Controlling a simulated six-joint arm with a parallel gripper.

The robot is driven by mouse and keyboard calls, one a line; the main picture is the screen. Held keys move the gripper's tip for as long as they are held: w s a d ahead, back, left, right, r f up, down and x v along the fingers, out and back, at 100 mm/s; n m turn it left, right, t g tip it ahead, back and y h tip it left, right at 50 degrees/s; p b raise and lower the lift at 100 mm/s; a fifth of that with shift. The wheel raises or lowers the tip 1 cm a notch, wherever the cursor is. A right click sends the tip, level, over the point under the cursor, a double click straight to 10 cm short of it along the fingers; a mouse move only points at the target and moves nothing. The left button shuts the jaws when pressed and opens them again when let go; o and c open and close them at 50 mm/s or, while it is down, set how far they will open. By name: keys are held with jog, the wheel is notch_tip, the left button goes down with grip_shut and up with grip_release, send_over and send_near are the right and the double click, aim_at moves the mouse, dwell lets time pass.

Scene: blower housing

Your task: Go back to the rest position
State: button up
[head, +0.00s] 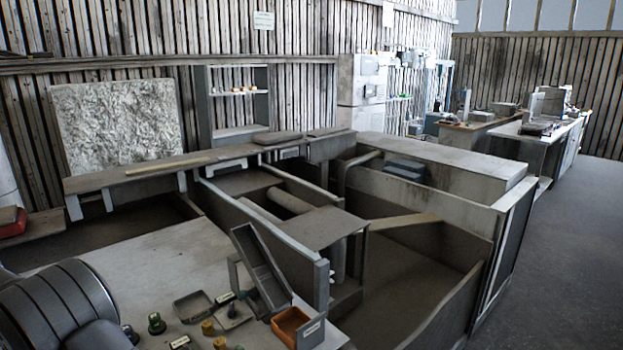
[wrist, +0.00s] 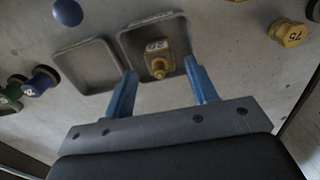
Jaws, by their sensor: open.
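My gripper (wrist: 160,68) is open in the wrist view. Its two blue fingers are spread wide and hold nothing. Beyond and between the fingertips, a yellow brass-like piece with a marked label (wrist: 157,58) sits in a shallow square grey tray (wrist: 126,38). Both fingers look apart from the piece. A second, empty square tray (wrist: 85,67) lies left of it. In the head view my gripper cannot be made out; a large dark rounded part of my arm fills the lower left corner. A shallow tray (head: 192,307) shows on the bench there.
Another yellow piece (wrist: 288,33) stands at right in the wrist view. Blue (wrist: 44,81) and green (wrist: 10,96) knobs stand at left, and a blue ball-like knob (wrist: 68,12) above. In the head view, an orange bin (head: 291,326) and a tilted grey trough (head: 260,266) stand near the open-topped housing.

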notch_tip(320, 180, down, 3)
jog(key=shift+r, duration=0.2)
notch_tip(320, 180, up, 12)
jog(key=f, duration=0.1)
notch_tip(320, 180, down, 12)
jog(key=shift+r, duration=0.15)
jog(key=shift+a+r, duration=0.1)
jog(key=shift+r, duration=0.25)
notch_tip(320, 180, up, 4)
jog(key=shift+f, duration=0.2)
jog(key=w+d+r, duration=0.7)
jog(key=d, duration=0.3)
jog(key=s+d+n, duration=0.2)
jog(key=s+d, duration=0.1)
jog(key=d, duration=1.7)
jog(key=s+a+f, duration=0.1)
jog(key=a, duration=0.1)
jog(key=s+a+f, duration=0.1)
jog(key=a+f, duration=0.1)
jog(key=a, duration=0.1)
jog(key=s+a+f, duration=0.2)
jog(key=shift+a+f, duration=0.2)
jog(key=shift+f, duration=0.05)
